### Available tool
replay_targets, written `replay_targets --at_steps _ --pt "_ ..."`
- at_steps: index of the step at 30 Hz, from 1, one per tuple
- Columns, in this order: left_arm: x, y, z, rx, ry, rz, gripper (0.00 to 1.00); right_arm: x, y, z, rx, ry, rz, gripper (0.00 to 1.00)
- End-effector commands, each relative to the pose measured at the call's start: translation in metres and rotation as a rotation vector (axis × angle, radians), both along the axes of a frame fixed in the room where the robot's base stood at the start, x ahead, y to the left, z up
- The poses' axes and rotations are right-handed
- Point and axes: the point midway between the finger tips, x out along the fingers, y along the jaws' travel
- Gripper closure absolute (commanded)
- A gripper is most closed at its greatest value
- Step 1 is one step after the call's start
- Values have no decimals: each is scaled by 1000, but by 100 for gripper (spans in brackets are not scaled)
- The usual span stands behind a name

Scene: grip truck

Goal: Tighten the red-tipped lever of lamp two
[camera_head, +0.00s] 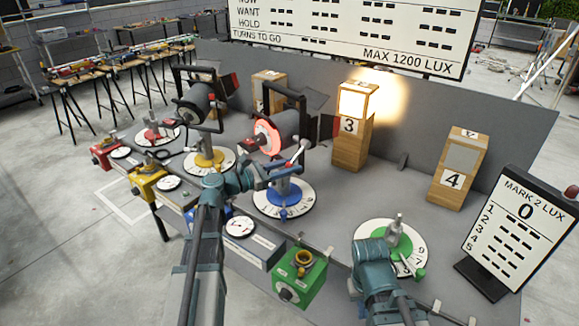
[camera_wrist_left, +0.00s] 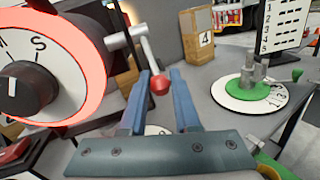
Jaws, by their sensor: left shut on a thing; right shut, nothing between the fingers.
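A black lamp (camera_head: 285,125) with a glowing red ring around its front stands over the blue-centred dial (camera_head: 284,198). In the left wrist view the same ring (camera_wrist_left: 85,100) surrounds a dark knob at the left. A grey lever with a red ball tip (camera_wrist_left: 159,84) hangs beside the lamp. My left gripper (camera_wrist_left: 162,92) is shut on this red-tipped lever, with the ball between the blue fingers; the gripper also shows beside the lamp in the head view (camera_head: 272,178). My right gripper (camera_head: 372,247) is shut and empty near the green-centred dial (camera_head: 412,240); its fingertips are hard to see.
Another lamp (camera_head: 196,103) stands over the yellow-centred dial (camera_head: 209,158) at left. Wooden block 3 (camera_head: 350,145) and block 4 (camera_head: 456,175) stand behind. A lux display (camera_head: 520,225) is at right. A green box (camera_head: 299,278) sits at the table's front edge.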

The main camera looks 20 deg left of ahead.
Motion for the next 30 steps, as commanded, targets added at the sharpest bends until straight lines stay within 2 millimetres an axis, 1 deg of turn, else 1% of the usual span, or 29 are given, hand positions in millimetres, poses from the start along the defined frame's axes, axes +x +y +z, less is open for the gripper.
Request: replay_targets --at_steps 8,11,14,17,20,30 --pt "0 0 0 1 1 0 100 0 0 1 0 0 0 100" --pt "-1 0 3 7 9 0 100 0 0 6 0 0 0 100" --pt "-2 1 7 22 32 -1 100 0 0 16 0 0 0 100" --pt "-3 2 14 49 69 -1 100 0 0 32 0 0 0 100" --pt "-5 3 21 86 123 -1 100 0 0 54 0 0 0 100" --pt "-11 8 45 249 361 -3 100 0 0 136 0 0 0 100"
